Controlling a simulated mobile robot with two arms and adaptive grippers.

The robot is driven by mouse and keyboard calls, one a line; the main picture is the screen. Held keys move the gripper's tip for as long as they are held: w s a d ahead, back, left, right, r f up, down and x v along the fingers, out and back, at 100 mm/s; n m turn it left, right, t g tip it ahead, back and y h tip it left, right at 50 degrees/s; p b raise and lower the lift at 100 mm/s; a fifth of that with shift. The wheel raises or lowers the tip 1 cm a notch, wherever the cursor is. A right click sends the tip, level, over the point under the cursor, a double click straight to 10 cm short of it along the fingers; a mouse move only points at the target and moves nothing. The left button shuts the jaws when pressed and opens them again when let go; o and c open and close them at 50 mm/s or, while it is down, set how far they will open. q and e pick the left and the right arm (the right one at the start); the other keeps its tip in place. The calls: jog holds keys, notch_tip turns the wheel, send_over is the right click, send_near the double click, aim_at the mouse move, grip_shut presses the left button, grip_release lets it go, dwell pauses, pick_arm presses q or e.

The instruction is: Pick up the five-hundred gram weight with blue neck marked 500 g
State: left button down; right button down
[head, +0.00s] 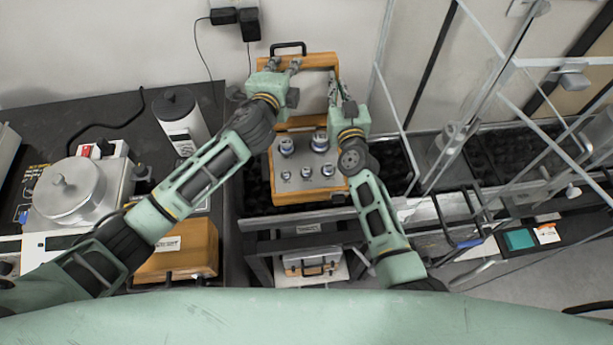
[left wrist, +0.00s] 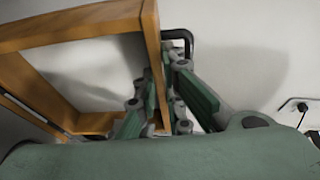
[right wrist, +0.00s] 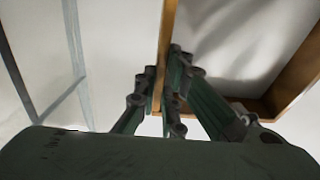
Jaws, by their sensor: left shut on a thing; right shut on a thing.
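Several silver weights stand upright in the grey insert of a wooden case (head: 296,197). The two largest, a left weight (head: 287,146) and a right weight (head: 320,141), show blue at the neck. Smaller weights (head: 306,172) stand in front of them. No 500 g mark is readable. The case's wooden lid (head: 318,60) is raised at the back. My left gripper (head: 283,66) is shut on the lid's left side, seen close in the left wrist view (left wrist: 158,75). My right gripper (head: 338,90) is shut on its right side, seen in the right wrist view (right wrist: 164,75).
A glass-panelled frame (head: 500,100) stands close to the right of the case. A dark table (head: 60,125) at left carries a balance (head: 65,190) and a white cylinder (head: 182,120). Another wooden case (head: 180,250) is below my left arm. A wall is behind the lid.

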jog(key=shift+d+f+b, duration=0.1)
jog(key=shift+f+b, duration=0.5)
jog(key=shift+b, duration=0.15)
pick_arm(q)
notch_tip(320, 180, down, 2)
jog(key=shift+f+b, duration=0.1)
jog(key=shift+b, duration=0.5)
pick_arm(e)
jog(key=shift+f, duration=0.6)
pick_arm(q)
jog(key=c, duration=2.3)
grip_release()
jog(key=shift+f, duration=0.4)
pick_arm(e)
jog(key=c, duration=2.3)
grip_release()
jog(key=shift+f, duration=0.4)
pick_arm(q)
jog(key=o, duration=0.4)
jog(key=shift+s+r, duration=0.25)
jog(key=shift+r, duration=0.05)
pick_arm(e)
jog(key=o, duration=0.4)
jog(key=shift+s+r, duration=0.25)
jog(key=shift+r, duration=0.05)
pick_arm(q)
jog(key=shift+o, duration=0.2)
pick_arm(e)
jog(key=shift+o, duration=0.2)
